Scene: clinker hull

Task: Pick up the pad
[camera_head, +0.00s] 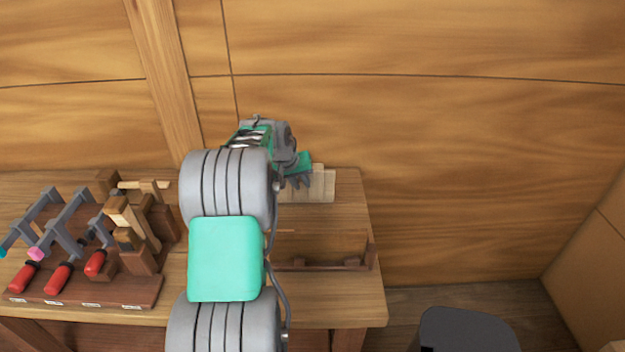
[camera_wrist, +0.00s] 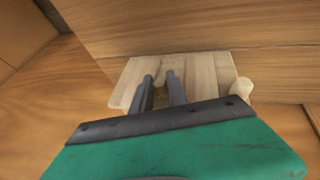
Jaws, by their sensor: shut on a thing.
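My gripper (camera_head: 298,180) is at the back right of the bench, at the pale wooden block. In the wrist view my gripper's two dark fingers (camera_wrist: 160,84) reach over this block, close together. They are shut on a narrow pale wooden piece, which I take to be the pad (camera_wrist: 161,80). Only a little of it shows between the fingertips, and its wood looks like the block around it. I cannot tell whether it is clear of the block. In the head view my arm and gripper hide it.
The pale slotted block (camera_head: 328,186) stands near the wooden wall (camera_head: 440,150). A rack of red-handled tools and clamps (camera_head: 90,285) fills the bench's left side. A low brown wooden tray (camera_head: 325,265) lies at front right. A dark grey bin (camera_head: 465,330) stands right of the bench.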

